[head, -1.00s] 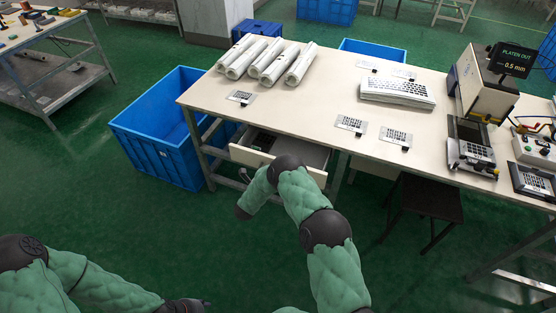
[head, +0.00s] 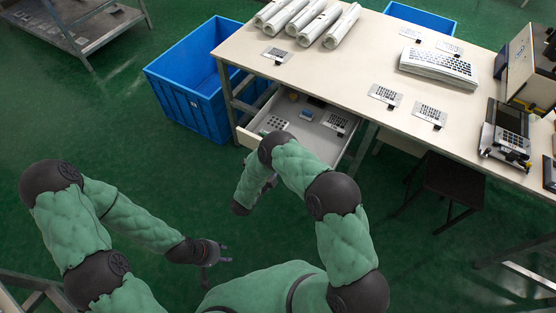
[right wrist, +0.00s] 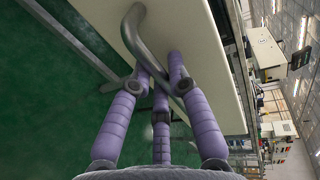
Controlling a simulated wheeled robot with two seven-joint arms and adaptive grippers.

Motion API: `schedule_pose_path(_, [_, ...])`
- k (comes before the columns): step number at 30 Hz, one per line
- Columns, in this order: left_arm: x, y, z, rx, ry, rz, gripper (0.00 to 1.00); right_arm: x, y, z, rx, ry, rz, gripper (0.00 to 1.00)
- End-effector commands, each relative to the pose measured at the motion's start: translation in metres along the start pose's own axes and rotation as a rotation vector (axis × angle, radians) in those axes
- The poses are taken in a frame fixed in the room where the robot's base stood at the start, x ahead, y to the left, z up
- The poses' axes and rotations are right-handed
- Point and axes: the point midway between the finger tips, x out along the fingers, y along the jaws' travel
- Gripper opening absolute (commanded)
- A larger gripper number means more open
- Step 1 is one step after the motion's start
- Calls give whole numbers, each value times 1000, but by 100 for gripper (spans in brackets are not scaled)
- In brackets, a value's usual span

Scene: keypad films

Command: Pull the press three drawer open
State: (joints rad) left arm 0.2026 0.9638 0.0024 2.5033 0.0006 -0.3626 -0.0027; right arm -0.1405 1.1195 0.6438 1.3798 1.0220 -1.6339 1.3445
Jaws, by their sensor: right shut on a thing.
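The drawer (head: 312,138) under the white bench stands pulled out, its inside showing with several small items in it. My right forearm covers part of its front in the head view. In the right wrist view, the purple fingers of my right gripper (right wrist: 160,82) are shut on the curved grey handle (right wrist: 133,35), which stands off the pale drawer front (right wrist: 195,50). My left gripper (head: 216,255) is low over the green floor at left, away from the drawer, with its fingers apart and empty.
A blue crate (head: 190,95) stands left of the drawer. A dark stool (head: 450,180) stands at right. Floor in front is open.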

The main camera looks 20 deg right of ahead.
Motion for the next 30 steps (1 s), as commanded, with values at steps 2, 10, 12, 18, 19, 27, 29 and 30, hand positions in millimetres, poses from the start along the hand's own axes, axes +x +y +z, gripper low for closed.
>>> schedule_pose_path(2, [0,0,0,0,0,0,40,0,1,-1,-1,1,2,0])
schedule_pose_path(10, [0,0,0,0,0,0,40,1,0,0,0,0,1,30])
schedule_pose_path(12, [0,0,0,0,0,0,40,1,0,0,0,0,1,30])
schedule_pose_path(18, [0,0,0,0,0,0,40,-7,0,1,0,-3,1,30])
schedule_pose_path(19, [0,0,0,0,0,0,40,-10,0,1,0,-3,1,30])
schedule_pose_path(27, [0,0,0,0,0,0,40,-52,0,1,-1,-4,1,30])
schedule_pose_path(29, [0,0,0,0,0,0,40,-60,0,1,-1,-4,1,30])
schedule_pose_path(30, [0,0,0,0,0,0,40,-64,0,1,-1,-3,1,30])
